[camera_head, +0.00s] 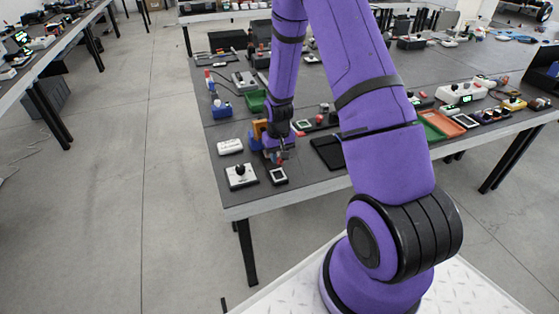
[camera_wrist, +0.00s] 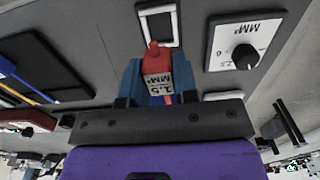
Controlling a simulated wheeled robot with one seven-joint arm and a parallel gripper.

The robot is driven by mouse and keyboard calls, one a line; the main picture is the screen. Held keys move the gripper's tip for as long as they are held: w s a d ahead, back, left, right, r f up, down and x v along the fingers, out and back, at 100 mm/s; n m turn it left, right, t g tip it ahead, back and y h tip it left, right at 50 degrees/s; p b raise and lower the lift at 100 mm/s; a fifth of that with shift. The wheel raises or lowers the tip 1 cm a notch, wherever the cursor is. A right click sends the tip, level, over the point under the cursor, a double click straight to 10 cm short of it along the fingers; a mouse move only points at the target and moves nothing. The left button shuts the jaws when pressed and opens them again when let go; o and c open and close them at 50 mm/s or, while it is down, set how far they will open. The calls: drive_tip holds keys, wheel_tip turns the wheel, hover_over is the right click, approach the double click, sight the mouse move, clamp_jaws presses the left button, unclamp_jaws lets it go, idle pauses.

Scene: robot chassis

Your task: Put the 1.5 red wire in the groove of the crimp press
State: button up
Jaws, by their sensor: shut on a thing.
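The 1.5 red wire (camera_wrist: 152,50) has a red end and a white label reading 1.5 MM². In the wrist view my gripper (camera_wrist: 155,80) is shut on it between two blue fingers. The head view shows my gripper (camera_head: 277,156) low over the near left part of the table; the wire is too small there to make out well. The crimp press and its groove cannot be told for certain. An orange and blue device (camera_head: 259,131) stands just behind my gripper, partly hidden by it.
A white-framed square (camera_wrist: 159,26) lies beyond the fingertips. A white knob panel (camera_wrist: 246,42) marked MM² is at right. A black tray (camera_wrist: 45,62) with blue and yellow wires is at left. A white box (camera_head: 230,146) sits near the table's left edge.

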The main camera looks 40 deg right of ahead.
sight(278, 176)
drive_tip(key=shift+w+d, duration=0.1)
drive_tip(key=shift+w, duration=0.2)
drive_tip(key=shift+f, duration=2.85)
drive_tip(key=shift+f, duration=0.9)
drive_tip(key=o, duration=1)
drive_tip(key=shift+o, duration=0.2)
wheel_tip(278, 176, up, 11)
drive_tip(key=shift+f, duration=0.1)
